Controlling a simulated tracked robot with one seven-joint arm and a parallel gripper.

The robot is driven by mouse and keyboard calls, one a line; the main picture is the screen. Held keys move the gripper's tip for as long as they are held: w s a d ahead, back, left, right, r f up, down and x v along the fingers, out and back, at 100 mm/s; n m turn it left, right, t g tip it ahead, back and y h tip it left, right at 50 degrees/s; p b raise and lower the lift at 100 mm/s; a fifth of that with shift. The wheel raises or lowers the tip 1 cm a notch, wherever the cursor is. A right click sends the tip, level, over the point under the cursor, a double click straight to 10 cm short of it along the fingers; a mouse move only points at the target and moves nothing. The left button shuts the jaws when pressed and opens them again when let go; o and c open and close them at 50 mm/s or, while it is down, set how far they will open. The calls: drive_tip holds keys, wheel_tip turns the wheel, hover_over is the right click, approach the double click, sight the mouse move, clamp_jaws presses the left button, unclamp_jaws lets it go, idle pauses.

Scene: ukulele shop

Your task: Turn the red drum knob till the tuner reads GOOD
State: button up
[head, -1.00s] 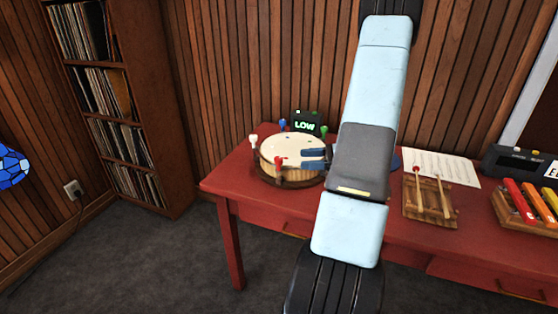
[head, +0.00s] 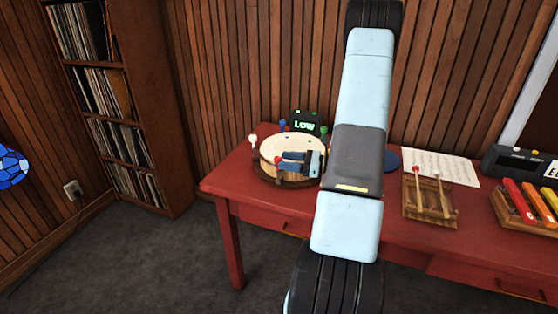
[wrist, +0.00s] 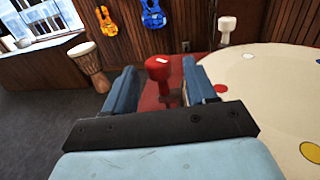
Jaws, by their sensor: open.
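The drum (head: 270,150) with a cream head stands on the red table, and its head fills the right of the wrist view (wrist: 270,95). The red knob (wrist: 158,68) stands upright on the near rim in the wrist view, between and just beyond my gripper's open fingers (wrist: 162,88). I cannot tell whether either finger touches it. In the head view my gripper (head: 282,161) is over the near side of the drum, and the red knob (head: 278,160) shows only partly by the fingertips. The tuner (head: 305,123) behind the drum reads LOW in green.
A white knob (head: 253,138) and a blue knob (head: 283,124) stand on the drum rim. Right of my arm are a music sheet (head: 440,167), a wooden block with mallets (head: 430,202) and a coloured xylophone (head: 527,205). A record shelf (head: 118,105) stands at left.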

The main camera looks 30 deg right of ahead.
sight(278, 157)
drive_tip(key=shift+x, duration=1.9)
drive_tip(key=c, duration=0.9)
